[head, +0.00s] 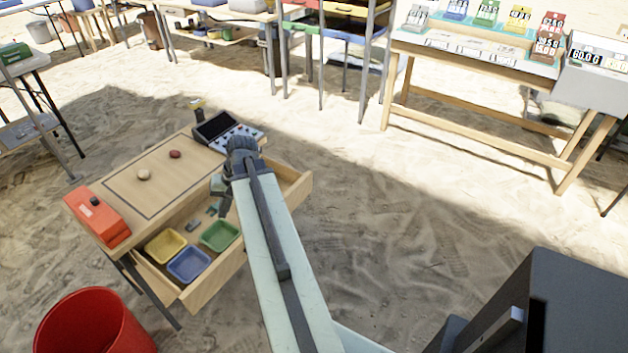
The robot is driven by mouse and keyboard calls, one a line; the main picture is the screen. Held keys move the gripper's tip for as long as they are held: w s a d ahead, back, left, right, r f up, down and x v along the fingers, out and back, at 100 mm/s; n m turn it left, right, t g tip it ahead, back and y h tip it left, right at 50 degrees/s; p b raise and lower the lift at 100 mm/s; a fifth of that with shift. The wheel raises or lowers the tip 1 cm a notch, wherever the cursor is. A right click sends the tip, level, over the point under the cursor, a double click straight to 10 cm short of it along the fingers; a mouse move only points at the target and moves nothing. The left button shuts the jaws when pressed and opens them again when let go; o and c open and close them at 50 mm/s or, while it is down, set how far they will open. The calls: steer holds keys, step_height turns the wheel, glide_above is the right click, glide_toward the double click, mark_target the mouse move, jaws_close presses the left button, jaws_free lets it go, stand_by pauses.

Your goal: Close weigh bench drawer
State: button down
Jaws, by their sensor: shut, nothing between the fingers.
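The weigh bench (125,172) is a small wooden table at the left. Its drawer (205,291) is pulled out toward the lower right and stands open. In it lie a yellow tray (165,246), a blue tray (188,265), a green tray (220,236) and several small grey-green pieces (212,209). My arm reaches from the bottom of the picture over the drawer's right part. My gripper (222,207) points down at the drawer, close to the bench's front edge. Its fingers are small and partly hidden by the arm; it is shut and empty. Whether it touches the drawer cannot be told.
On the bench stand a red box (98,217), a dark-screened device (222,130) and two small round objects. A red bucket (95,325) stands on the sand at lower left. A wooden table with number cards (470,60) is at upper right. Sand right of the drawer is clear.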

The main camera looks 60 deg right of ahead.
steer(key=s+d+r+m+t+h+b, duration=0.1)
steer(key=s+d+m+t, duration=0.15)
steer(key=s+d, duration=0.7)
steer(key=s+d+r+m+t+h, duration=0.15)
steer(key=s+d+m, duration=0.25)
steer(key=s+d, duration=0.5)
steer(key=s+d+r+m+t+h+b, duration=0.15)
steer(key=s+d+m, duration=0.25)
steer(key=s+d, duration=0.55)
steer(key=b, duration=0.6)
glide_toward(308, 179)
steer(key=shift+n+t, duration=0.25)
steer(key=x, duration=0.5)
steer(key=shift+s+f, duration=0.3)
steer(key=shift+f, duration=0.2)
steer(key=shift+w+d, duration=0.1)
steer(key=shift+w, duration=0.35)
steer(key=shift+d, duration=0.1)
